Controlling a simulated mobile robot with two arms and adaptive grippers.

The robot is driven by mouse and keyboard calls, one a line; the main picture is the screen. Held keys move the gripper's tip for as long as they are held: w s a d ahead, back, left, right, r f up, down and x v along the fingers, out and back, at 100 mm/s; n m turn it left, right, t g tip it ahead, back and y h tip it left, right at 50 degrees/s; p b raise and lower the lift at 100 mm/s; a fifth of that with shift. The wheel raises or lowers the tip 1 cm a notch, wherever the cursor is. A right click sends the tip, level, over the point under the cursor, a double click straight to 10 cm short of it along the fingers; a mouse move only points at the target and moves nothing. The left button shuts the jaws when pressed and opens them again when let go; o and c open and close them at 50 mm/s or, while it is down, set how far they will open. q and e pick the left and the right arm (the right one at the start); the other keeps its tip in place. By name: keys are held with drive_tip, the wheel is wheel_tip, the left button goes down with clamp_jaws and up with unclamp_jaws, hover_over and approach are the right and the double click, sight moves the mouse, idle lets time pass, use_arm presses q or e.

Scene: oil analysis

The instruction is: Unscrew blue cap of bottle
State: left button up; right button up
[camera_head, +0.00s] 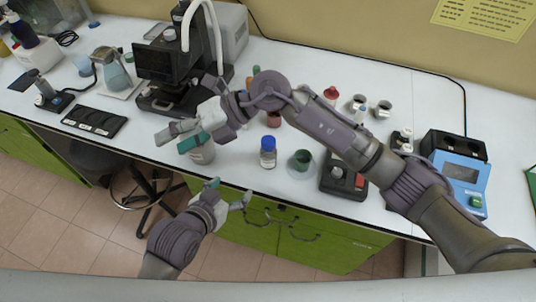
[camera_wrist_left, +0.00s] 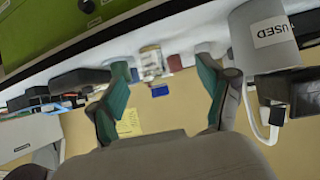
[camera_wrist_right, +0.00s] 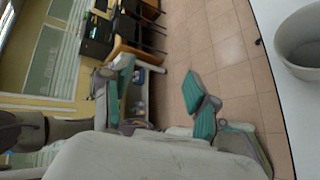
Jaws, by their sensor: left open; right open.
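The bottle (camera_head: 268,160) stands upright near the bench's front edge, with its blue cap (camera_head: 268,142) on top. My left gripper (camera_head: 229,190) is open and empty at the bench's front edge, below and left of the bottle in the head view. The left wrist view shows the bottle (camera_wrist_left: 150,62), upside down in that picture, with its blue cap (camera_wrist_left: 160,90) in the gap between the open fingers but farther away. My right gripper (camera_head: 176,139) is open and empty, left of the bottle by a grey beaker. Neither gripper touches the bottle.
The grey beaker labelled USED (camera_wrist_left: 262,40) stands left of the bottle in the head view. A dish with a green container (camera_head: 302,160) and a dark device (camera_head: 342,180) are to its right. A microscope (camera_head: 170,60) stands behind. My right arm passes over the bench behind the bottle.

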sight(264, 157)
drive_tip(key=w+d+f+t+h, duration=0.1)
drive_tip(key=w+d+f+h, duration=0.1)
drive_tip(key=d, duration=0.4)
drive_tip(key=w+d+f+t+h, duration=0.1)
drive_tip(key=w+d+h, duration=0.4)
drive_tip(key=h, duration=0.1)
drive_tip(key=w+d+f+t+h, duration=0.1)
drive_tip(key=w+d+f+h, duration=0.1)
drive_tip(key=w+d+h, duration=0.2)
drive_tip(key=shift+d+f+h, duration=0.15)
drive_tip(key=shift+d, duration=0.5)
drive_tip(key=shift+d+f+h, duration=0.15)
drive_tip(key=shift+d, duration=0.5)
drive_tip(key=shift+d+r, duration=0.1)
drive_tip(key=shift+d, duration=0.1)
use_arm(q)
drive_tip(key=shift+m+t+h, duration=0.4)
drive_tip(key=shift+t+h, duration=0.4)
drive_tip(key=r+x, duration=0.1)
drive_tip(key=x, duration=0.4)
drive_tip(key=d+x, duration=0.1)
drive_tip(key=x, duration=0.4)
drive_tip(key=d+r+x, duration=0.1)
drive_tip(key=x, duration=0.5)
drive_tip(key=shift+w+r, duration=0.1)
drive_tip(key=shift+r, duration=0.15)
use_arm(e)
drive_tip(key=shift+a, duration=0.1)
use_arm(q)
clamp_jaws()
